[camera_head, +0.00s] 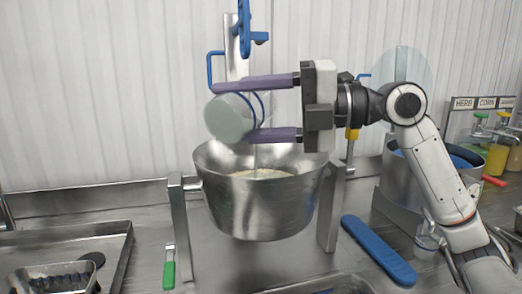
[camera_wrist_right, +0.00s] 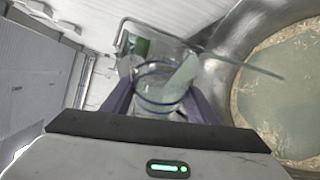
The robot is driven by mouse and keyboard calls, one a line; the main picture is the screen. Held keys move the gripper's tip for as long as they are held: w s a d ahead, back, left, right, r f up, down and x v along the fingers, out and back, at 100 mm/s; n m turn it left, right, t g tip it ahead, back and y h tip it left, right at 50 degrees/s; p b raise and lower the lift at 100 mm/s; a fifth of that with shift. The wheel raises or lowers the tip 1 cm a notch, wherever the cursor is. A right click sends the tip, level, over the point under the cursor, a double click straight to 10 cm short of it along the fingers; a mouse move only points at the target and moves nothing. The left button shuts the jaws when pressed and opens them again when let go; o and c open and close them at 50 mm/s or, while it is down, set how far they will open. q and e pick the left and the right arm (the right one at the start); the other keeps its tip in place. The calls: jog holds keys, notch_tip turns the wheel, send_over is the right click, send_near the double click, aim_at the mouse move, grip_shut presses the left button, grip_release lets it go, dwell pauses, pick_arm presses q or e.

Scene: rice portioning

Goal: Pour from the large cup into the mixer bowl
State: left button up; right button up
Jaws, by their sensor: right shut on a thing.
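The large cup (camera_head: 229,118) is clear with blue rings. My right gripper (camera_head: 262,108), with purple fingers, is shut on it above the mixer bowl. The cup is tipped over, and a thin pale streak shows below it over the bowl. The cup also shows in the right wrist view (camera_wrist_right: 160,92), between the fingers. The steel mixer bowl (camera_head: 262,205) hangs between two metal posts and holds a pale, grainy content. In the right wrist view the bowl (camera_wrist_right: 225,62) is at the right, with the same pale content inside. My left gripper is not in view.
A blue-handled tool (camera_head: 243,30) is behind the cup. A blue flat object (camera_head: 378,250) and a green-handled tool (camera_head: 169,270) lie on the counter beside the bowl. Trays (camera_head: 122,240) stand at the left. Bottles (camera_head: 497,150) and a metal container are at the right.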

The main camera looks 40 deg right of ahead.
jog(key=shift+w+d+r+m, duration=0.1)
jog(key=shift+d+r+m, duration=0.1)
jog(key=shift+d+m, duration=0.15)
pick_arm(q)
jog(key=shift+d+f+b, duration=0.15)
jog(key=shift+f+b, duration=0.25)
jog(key=shift+b, duration=0.25)
pick_arm(e)
jog(key=shift+d+f+m, duration=0.15)
jog(key=shift+f+m, duration=0.1)
jog(key=shift+m, duration=0.1)
pick_arm(q)
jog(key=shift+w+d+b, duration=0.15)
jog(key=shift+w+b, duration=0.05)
jog(key=shift+b, duration=0.1)
pick_arm(e)
jog(key=shift+w+d+m+t+y, duration=0.1)
jog(key=shift+m+t+y, duration=0.2)
jog(key=shift+m+y, duration=0.15)
